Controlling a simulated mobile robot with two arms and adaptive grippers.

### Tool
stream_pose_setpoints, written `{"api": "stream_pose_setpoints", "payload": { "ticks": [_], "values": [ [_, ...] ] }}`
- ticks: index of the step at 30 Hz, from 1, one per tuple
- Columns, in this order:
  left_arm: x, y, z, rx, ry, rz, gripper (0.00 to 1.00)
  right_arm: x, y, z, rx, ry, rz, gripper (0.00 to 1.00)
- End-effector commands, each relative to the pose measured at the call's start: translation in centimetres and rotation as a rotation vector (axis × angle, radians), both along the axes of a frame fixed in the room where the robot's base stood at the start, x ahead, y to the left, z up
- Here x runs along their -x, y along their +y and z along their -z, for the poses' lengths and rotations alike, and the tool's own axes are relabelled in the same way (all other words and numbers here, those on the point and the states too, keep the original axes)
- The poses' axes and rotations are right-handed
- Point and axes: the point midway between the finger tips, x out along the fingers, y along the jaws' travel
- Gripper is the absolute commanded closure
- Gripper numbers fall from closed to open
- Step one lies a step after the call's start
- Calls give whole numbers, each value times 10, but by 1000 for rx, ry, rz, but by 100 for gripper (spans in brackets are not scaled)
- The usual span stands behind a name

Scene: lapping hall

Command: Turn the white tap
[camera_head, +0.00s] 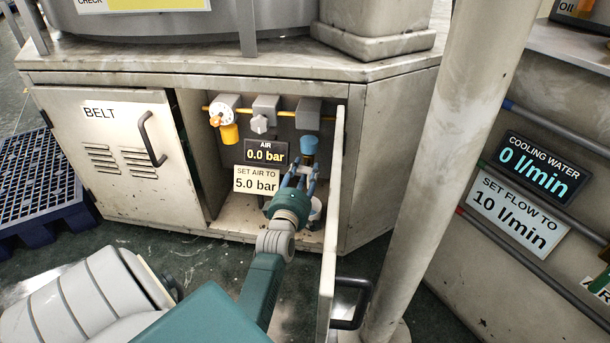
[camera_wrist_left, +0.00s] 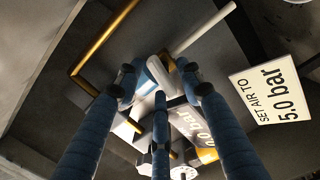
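My left gripper (camera_head: 301,172) reaches into the open cabinet, just below a blue bowl (camera_head: 309,146) under the right-hand air unit. In the left wrist view the gripper (camera_wrist_left: 160,82) has its blue fingers spread around a white and blue piece, and appears open. I cannot tell whether they touch it. A white rod (camera_wrist_left: 205,27), possibly the white tap's lever, runs from beyond the fingertips to the upper right. No white tap stands out in the head view; the gripper may cover it. My right gripper is not in view.
The open cabinet door (camera_head: 334,215) stands edge-on, close to the right of my left arm. A white gauge (camera_head: 222,110) and grey knob (camera_head: 262,124) hang left of the bowl. The air display (camera_head: 265,152) reads 0.0 bar above a 5.0 bar sign (camera_head: 256,180). A pale column (camera_head: 450,150) stands right.

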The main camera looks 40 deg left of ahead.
Motion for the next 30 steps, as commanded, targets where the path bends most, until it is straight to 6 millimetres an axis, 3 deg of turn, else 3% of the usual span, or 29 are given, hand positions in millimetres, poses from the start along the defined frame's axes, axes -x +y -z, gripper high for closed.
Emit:
{"api": "stream_pose_setpoints", "payload": {
  "ticks": [11, 17, 28, 30],
  "values": [
    [-5, 4, 0, 0, 1, -1, 62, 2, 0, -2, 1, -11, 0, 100],
    [-5, 3, 0, 0, 0, 0, 100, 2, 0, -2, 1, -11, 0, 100],
    [-5, 3, -3, -32, 22, 0, 100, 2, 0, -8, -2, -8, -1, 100],
    [-5, 3, -4, -55, 38, 0, 100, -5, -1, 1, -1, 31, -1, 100]
  ]
}}
